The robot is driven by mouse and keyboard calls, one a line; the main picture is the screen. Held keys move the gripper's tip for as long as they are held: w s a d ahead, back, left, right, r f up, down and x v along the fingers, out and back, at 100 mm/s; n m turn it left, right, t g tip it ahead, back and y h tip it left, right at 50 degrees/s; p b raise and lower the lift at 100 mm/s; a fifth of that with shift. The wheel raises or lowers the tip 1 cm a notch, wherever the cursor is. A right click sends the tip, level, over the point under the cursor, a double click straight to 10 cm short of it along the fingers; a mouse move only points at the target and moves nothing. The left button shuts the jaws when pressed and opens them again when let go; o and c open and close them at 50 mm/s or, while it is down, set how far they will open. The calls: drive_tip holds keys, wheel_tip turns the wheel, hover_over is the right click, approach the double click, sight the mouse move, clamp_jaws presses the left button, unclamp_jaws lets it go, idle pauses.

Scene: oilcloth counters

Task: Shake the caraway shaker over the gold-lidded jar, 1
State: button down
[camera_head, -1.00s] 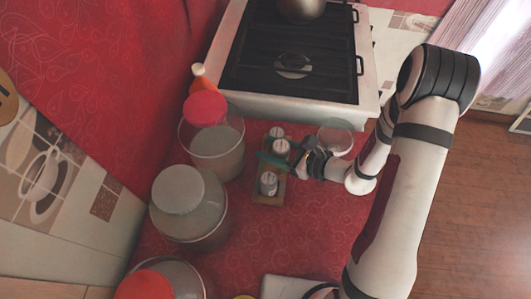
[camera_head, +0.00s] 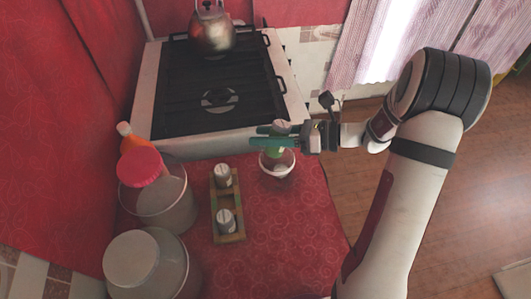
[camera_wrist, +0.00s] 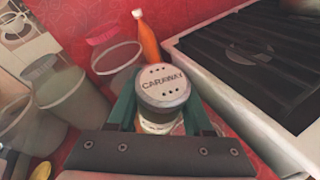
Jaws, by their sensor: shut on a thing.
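The caraway shaker (camera_head: 281,127) is upright in my gripper (camera_head: 275,141), which is shut on it. In the wrist view its grey lid (camera_wrist: 163,86) reads CARAWAY, with holes, between the green fingers. In the head view it is above a small white bowl (camera_head: 277,167) near the stove's front edge. I cannot make out a gold lid on any jar. A clear jar with a red lid (camera_head: 139,167) and one with a pale lid (camera_head: 131,258) stand at the left. A small yellow thing (camera_wrist: 41,171) at the wrist view's lower left is cut off.
A wooden rack (camera_head: 228,205) holds two more shakers (camera_head: 222,176). An orange bottle (camera_head: 130,138) stands behind the red-lidded jar. The stove (camera_head: 218,98) with a kettle (camera_head: 211,30) is at the back. The red counter (camera_head: 275,225) is clear right of the rack.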

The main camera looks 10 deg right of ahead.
drive_tip(key=shift+w+a+r+m+g+y, duration=0.2)
drive_tip(key=shift+w+a+m+g+y, duration=0.1)
drive_tip(key=shift+w+g+y, duration=0.25)
drive_tip(key=m+t+y, duration=0.1)
drive_tip(key=m, duration=0.3)
drive_tip(key=f+m+t+y, duration=0.1)
drive_tip(key=m+t+y, duration=0.1)
drive_tip(key=m, duration=0.3)
drive_tip(key=s+a+f+m+t+y, duration=0.1)
drive_tip(key=m+y, duration=0.1)
drive_tip(key=m, duration=0.3)
drive_tip(key=shift+f+t, duration=0.1)
drive_tip(key=shift+t, duration=0.25)
wheel_tip(320, 180, up, 8)
drive_tip(key=s+a+n+g+h, duration=0.2)
drive_tip(key=n+h, duration=0.6)
drive_tip(key=n, duration=1)
drive_tip(key=shift+s+a+f+g, duration=0.25)
drive_tip(key=shift+a+g, duration=0.1)
drive_tip(key=shift+g, duration=0.45)
